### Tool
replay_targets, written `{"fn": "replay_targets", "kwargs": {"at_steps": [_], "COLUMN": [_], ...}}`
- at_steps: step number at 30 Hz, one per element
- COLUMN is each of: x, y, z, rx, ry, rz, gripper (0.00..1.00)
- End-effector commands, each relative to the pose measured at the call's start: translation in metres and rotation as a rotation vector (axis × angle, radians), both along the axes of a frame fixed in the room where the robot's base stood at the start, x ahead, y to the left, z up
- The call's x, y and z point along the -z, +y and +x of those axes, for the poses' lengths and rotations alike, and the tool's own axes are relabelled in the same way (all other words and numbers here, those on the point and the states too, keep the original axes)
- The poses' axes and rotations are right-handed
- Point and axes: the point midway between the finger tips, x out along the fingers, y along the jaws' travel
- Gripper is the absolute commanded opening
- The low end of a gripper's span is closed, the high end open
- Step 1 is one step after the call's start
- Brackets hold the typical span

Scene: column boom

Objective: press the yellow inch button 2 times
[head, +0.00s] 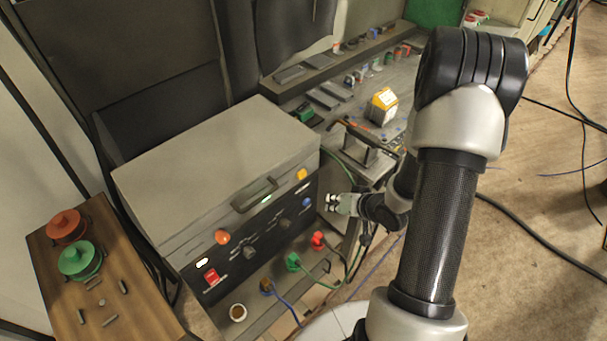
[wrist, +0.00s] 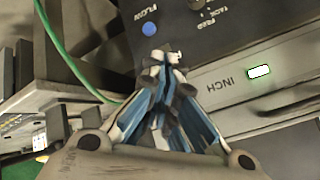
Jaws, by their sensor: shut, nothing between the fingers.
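The grey control box has a dark front panel (head: 262,235). A small yellow button (head: 301,174) sits at the upper right of this panel, above a blue button (head: 307,202). My gripper (head: 331,203) is shut and empty, just right of the panel's right end and lower than the yellow button. In the wrist view the closed fingers (wrist: 163,65) point at the panel near the blue button (wrist: 149,28). The label INCH (wrist: 232,82) and a lit lamp (wrist: 260,71) show to the right of the fingers. I cannot see the yellow button in the wrist view; the fingers may hide it.
An orange button (head: 222,237), dark knobs and a red switch (head: 211,275) share the panel. A handle (head: 254,194) juts out above it. Red and green plugs with cables (head: 293,261) lie below. A cluttered bench (head: 335,95) stands behind. Floor at right holds loose cables.

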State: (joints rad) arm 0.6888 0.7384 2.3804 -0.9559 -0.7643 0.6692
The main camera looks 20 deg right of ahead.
Motion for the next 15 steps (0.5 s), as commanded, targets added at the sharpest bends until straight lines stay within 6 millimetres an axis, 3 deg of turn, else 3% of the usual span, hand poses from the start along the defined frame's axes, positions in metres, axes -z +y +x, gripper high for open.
{"fn": "replay_targets", "kwargs": {"at_steps": [10, 15], "x": [0.000, 0.001], "y": [0.001, 0.005], "z": [0.001, 0.014], "rx": [0.000, -0.003], "ry": [0.001, 0.000], "rz": [0.000, -0.002], "gripper": [0.00, 0.00]}}
